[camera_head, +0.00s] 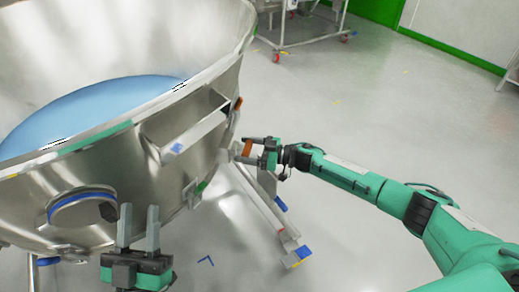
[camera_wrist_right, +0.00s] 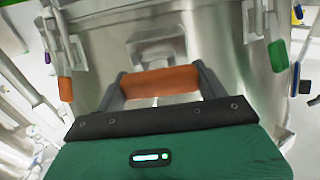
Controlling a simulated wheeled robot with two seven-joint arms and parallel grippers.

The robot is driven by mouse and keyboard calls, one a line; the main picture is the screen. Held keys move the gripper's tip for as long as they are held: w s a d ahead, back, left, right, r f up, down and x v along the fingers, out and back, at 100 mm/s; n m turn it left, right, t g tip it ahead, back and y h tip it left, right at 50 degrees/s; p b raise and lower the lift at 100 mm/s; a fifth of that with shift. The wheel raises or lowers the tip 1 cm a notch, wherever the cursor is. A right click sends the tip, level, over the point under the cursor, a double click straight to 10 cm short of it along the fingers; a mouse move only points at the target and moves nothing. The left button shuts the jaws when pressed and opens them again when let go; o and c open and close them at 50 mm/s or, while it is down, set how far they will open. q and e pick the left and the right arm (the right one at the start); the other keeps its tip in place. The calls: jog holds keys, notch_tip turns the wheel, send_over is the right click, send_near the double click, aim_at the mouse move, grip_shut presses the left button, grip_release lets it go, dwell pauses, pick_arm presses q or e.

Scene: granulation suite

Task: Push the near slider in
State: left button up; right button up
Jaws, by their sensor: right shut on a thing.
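A slider handle, an orange grip (camera_head: 247,148), stands out from the side of the big steel bowl (camera_head: 120,165). My right gripper (camera_head: 253,150) is shut on this orange grip, which also shows crosswise between the two fingers in the right wrist view (camera_wrist_right: 160,82). A pale metal bracket lies behind the grip on the bowl side; how far the slider sticks out is hard to tell. My left gripper (camera_head: 139,212) points up in front of the bowl, with its fingers apart and nothing between them.
Another orange handle (camera_head: 237,104) sits higher on the bowl, and a green one (camera_head: 203,187) sits lower. A round port with a blue ring (camera_head: 82,199) faces my left gripper. A bowl leg (camera_head: 270,220) reaches the floor. Open floor (camera_head: 400,110) lies to the right.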

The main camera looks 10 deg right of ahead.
jog(key=shift+a+r, duration=0.1)
pick_arm(q)
jog(key=shift+d+f, duration=0.1)
jog(key=shift+d, duration=0.05)
pick_arm(e)
jog(key=o, duration=1.2)
jog(key=shift+w+a, duration=0.1)
jog(key=shift+o, duration=1)
jog(key=shift+d, duration=0.25)
pick_arm(q)
notch_tip(320, 180, down, 10)
jog(key=d+g+p, duration=0.2)
jog(key=g, duration=0.4)
jog(key=shift+d+y, duration=0.3)
jog(key=shift+d, duration=0.1)
pick_arm(e)
jog(key=v, duration=1.3)
